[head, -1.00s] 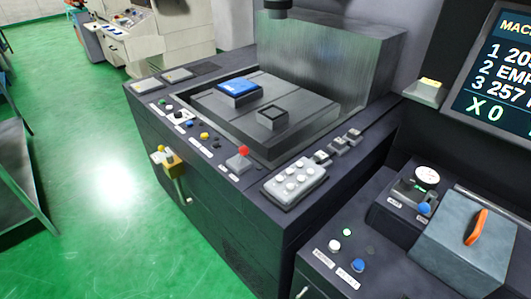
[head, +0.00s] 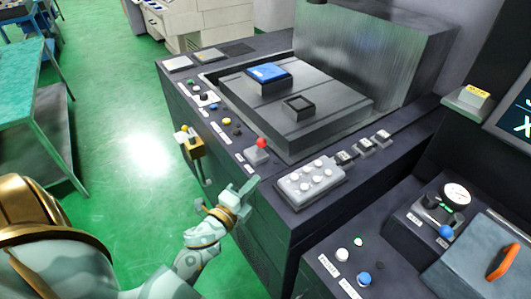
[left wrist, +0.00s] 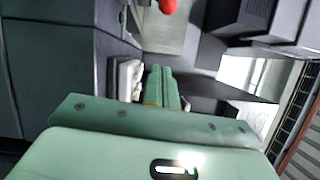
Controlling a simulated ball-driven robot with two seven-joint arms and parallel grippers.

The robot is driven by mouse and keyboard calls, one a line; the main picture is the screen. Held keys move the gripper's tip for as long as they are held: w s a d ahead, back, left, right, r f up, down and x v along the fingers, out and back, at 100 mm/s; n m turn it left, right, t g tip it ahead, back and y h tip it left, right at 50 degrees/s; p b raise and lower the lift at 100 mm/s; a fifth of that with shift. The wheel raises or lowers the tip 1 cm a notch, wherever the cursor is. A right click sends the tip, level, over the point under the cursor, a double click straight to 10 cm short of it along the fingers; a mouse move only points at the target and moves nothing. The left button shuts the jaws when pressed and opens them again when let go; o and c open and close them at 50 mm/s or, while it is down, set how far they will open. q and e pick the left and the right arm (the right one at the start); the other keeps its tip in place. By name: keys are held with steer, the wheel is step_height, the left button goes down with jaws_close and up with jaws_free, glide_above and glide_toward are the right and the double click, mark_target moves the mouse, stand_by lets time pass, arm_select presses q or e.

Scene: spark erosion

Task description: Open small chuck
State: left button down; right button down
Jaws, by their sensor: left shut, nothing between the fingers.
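Two chuck-like fixtures sit on the machine's dark worktable (head: 335,110): a small dark square one with a hollow top (head: 298,107) and one with a blue block (head: 269,74) on it. I cannot tell for sure which is the small chuck. My left gripper (head: 249,186) is in front of the machine's front edge, just below the red-knobbed control (head: 257,152) and apart from the fixtures. Its fingers (left wrist: 163,88) are shut and empty in the left wrist view, where a red ball knob (left wrist: 168,5) shows at the top. My right gripper is not in view.
Labelled buttons (head: 227,122) line the machine's front rim. A white button box (head: 309,179) stands at its corner. A yellow handle (head: 192,147) juts from the front face. A lower console with a gauge (head: 456,195) is at right. Green floor is open at left.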

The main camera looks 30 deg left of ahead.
mark_target(259, 147)
arm_select(q)
steer(key=shift+w, duration=0.1)
steer(key=w, duration=0.9)
steer(key=shift+w+r, duration=0.1)
steer(key=shift+w, duration=0.1)
steer(key=a, duration=0.1)
steer(key=w+a, duration=0.1)
steer(key=a, duration=0.1)
steer(key=shift+w+r, duration=0.1)
steer(key=shift+w, duration=0.05)
steer(key=shift+w+a, duration=0.1)
steer(key=shift+a, duration=0.3)
steer(key=shift+r+p, duration=0.1)
steer(key=shift+p, duration=0.2)
